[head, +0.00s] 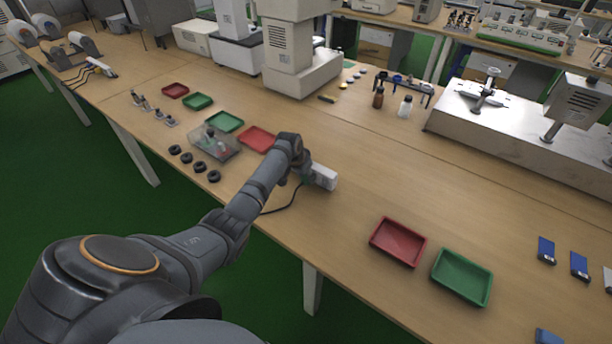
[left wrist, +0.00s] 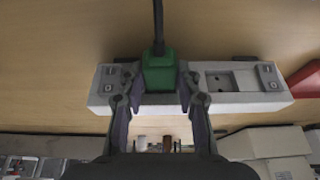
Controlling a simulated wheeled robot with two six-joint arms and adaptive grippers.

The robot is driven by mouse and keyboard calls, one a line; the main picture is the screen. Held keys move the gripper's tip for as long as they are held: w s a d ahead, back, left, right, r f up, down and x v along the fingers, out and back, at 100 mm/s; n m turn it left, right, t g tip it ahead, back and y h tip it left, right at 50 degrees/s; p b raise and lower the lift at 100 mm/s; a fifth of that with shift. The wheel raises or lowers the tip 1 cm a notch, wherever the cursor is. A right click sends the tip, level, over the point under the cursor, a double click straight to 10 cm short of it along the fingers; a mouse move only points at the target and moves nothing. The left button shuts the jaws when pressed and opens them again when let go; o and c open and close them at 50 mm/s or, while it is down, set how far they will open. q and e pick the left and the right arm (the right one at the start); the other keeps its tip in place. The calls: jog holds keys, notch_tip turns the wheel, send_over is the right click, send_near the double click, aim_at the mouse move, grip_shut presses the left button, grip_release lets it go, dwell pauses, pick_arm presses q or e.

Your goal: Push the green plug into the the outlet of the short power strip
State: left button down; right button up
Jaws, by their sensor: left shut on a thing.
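The short white power strip (head: 324,177) lies on the wooden table beyond my left gripper (head: 304,176). In the left wrist view the strip (left wrist: 250,101) runs across the picture, with one open outlet (left wrist: 221,80) and a switch at each end. My left gripper (left wrist: 158,97) is shut on the green plug (left wrist: 159,72), with a finger on either side. The plug sits over the left part of the strip and covers that outlet place; I cannot tell how deep it sits. Its black cord (left wrist: 158,25) leads away. In the head view the wrist mostly hides the plug.
A red tray (head: 398,243) and a green tray (head: 461,277) lie to the right of the strip. A clear box (head: 215,143) and several black rings stand to the left. Another white strip (head: 101,67) lies at the far left.

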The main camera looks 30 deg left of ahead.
pick_arm(q)
jog(key=shift+w+r+b, duration=0.1)
jog(key=shift+w+b, duration=0.2)
jog(key=shift+w, duration=0.2)
dwell(0.8)
jog(key=c, duration=0.9)
grip_release()
jog(key=shift+o, duration=0.2)
jog(key=v, duration=1.2)
jog(key=shift+d, duration=0.1)
